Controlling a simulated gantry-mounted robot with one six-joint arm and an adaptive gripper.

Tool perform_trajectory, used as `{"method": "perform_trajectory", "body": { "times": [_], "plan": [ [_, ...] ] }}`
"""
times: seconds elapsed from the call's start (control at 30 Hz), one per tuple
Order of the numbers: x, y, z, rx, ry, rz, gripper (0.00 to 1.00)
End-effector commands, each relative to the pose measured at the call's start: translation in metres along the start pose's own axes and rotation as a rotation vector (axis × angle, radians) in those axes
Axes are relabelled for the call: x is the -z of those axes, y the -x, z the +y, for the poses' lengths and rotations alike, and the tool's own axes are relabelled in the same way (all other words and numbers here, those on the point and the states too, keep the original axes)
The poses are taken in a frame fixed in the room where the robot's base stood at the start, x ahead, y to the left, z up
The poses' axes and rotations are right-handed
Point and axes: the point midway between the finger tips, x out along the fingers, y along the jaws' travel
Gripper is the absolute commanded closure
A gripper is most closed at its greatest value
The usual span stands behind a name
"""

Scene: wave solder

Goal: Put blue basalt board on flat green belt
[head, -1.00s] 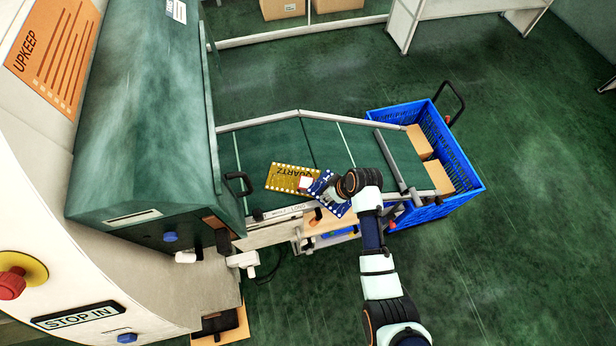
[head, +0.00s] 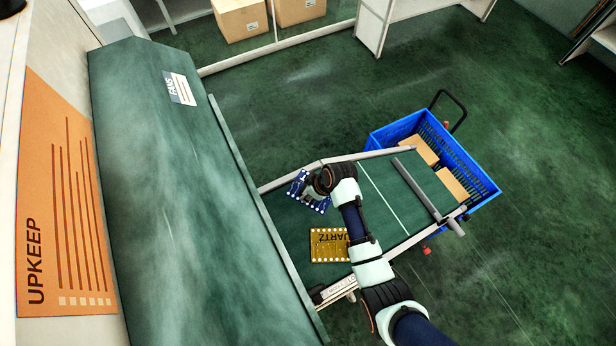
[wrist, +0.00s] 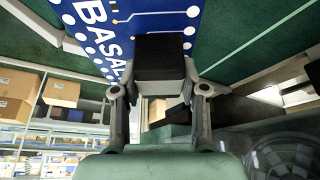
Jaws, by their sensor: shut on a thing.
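The blue basalt board (head: 300,190) is in my gripper (head: 318,183), over the far part of the flat green belt (head: 284,205) near its back rail. In the wrist view the board (wrist: 125,30) shows large with "BASAL" readable, and my gripper (wrist: 160,75) is shut on it. I cannot tell whether the board touches the belt. A yellow quartz board (head: 329,245) lies flat on the near part of the belt, apart from the blue board. My arm hides part of the belt and of the blue board's right side.
A large green machine hood (head: 180,200) stands at the left of the belt. A sloped belt section with a grey bar (head: 428,190) leads right to a blue crate (head: 395,133) holding cardboard boxes. Shelving with boxes (head: 240,18) stands at the back.

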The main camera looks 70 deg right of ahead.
Motion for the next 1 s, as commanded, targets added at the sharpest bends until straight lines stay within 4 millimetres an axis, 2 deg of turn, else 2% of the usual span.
{"method": "perform_trajectory", "body": {
  "times": [0.2, 0.7, 1.0],
  "plan": [
    [0.000, 0.003, 0.000, -0.002, 0.000, 0.001, 1.00],
    [-0.023, -0.053, 0.000, -0.001, 0.001, 0.001, 1.00],
    [-0.023, -0.054, 0.000, -0.002, 0.001, 0.002, 1.00]
  ]
}}
